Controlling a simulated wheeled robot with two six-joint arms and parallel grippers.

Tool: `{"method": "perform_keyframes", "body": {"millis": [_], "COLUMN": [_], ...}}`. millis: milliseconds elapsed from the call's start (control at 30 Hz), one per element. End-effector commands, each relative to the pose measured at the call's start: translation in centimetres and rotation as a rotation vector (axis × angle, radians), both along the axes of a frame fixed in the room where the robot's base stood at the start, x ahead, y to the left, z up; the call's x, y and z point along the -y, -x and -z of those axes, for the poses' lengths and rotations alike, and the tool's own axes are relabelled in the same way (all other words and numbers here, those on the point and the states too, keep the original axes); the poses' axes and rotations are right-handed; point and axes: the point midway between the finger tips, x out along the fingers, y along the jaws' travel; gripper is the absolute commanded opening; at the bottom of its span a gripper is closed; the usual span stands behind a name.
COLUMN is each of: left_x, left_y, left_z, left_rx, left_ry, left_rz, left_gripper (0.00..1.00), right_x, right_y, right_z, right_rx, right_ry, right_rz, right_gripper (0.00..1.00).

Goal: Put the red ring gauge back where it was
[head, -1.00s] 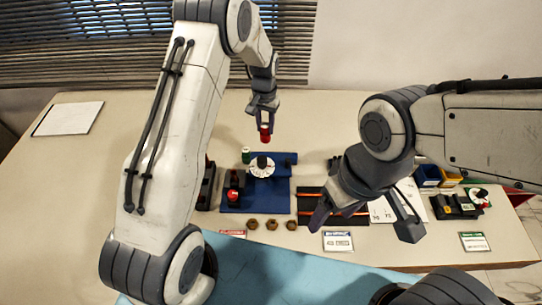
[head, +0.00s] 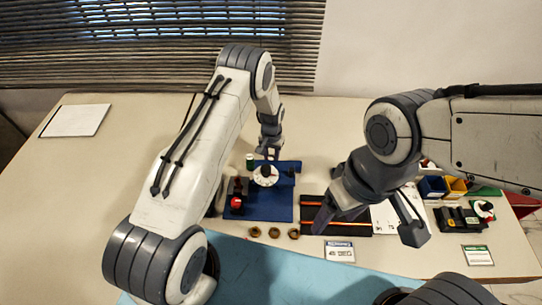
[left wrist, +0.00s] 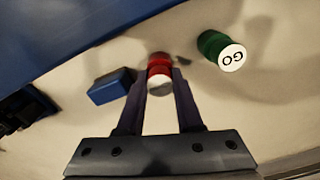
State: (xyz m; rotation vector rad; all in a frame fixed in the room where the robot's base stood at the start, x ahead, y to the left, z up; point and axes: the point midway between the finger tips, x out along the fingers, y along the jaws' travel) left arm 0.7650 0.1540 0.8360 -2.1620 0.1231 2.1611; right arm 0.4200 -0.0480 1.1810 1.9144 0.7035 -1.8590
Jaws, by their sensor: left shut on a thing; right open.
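The red ring gauge (left wrist: 159,66) is a short red cylinder with a pale end face, seen between the fingers in the left wrist view. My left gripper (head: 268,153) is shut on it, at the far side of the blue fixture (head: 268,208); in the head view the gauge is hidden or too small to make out. A green gauge marked GO (left wrist: 222,50) stands to the right of it in the left wrist view; a green cylinder also shows left of the gripper in the head view (head: 249,160). My right gripper (head: 368,226) is open and empty, over the table at the right.
The fixture carries a white dial (head: 264,176) and a red knob (head: 236,202). Several brass nuts (head: 274,232) lie in front. A black rack with orange strips (head: 345,228) is under my right gripper. Small bins (head: 432,187) stand at right.

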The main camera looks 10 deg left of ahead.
Motion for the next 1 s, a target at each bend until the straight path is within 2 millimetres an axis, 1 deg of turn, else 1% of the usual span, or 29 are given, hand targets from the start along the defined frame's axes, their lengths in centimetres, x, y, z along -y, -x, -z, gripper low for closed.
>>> {"method": "perform_keyframes", "body": {"millis": [233,367,400,467,800,867,967,1000], "left_x": [-0.2,-0.2,-0.2,-0.2,-0.2,-0.2,-0.1,-0.2], "left_y": [0.0,0.0,0.0,0.0,0.0,0.0,-0.1,-0.2], "left_z": [0.1,0.5,0.4,0.4,0.2,-0.2,-1.0,-1.8], "left_rx": [0.001,0.001,0.0,0.0,0.0,0.0,0.003,0.004], "left_ry": [0.0,0.0,0.0,0.0,0.0,0.0,0.0,0.0], "left_rz": [-0.002,-0.002,-0.002,-0.002,-0.002,-0.002,-0.002,-0.002], "left_gripper": [0.0,0.0,0.43,0.65,0.65,0.65,0.65,0.65], "right_x": [0.0,0.0,0.0,0.0,0.0,0.0,0.0,0.0], "right_y": [0.0,0.0,0.0,0.0,0.0,0.0,0.0,0.0], "right_z": [0.0,0.5,0.4,0.4,0.2,-0.2,0.5,0.7], "right_rx": [0.0,0.0,0.0,0.0,0.0,0.0,0.0,0.0], "right_ry": [0.0,0.0,0.0,0.0,0.0,0.0,0.0,0.0], "right_rz": [0.0,0.0,0.0,0.0,0.0,0.0,0.0,0.0], "right_gripper": [0.73,0.73,0.73,0.73,0.73,0.73,0.73,0.73]}}
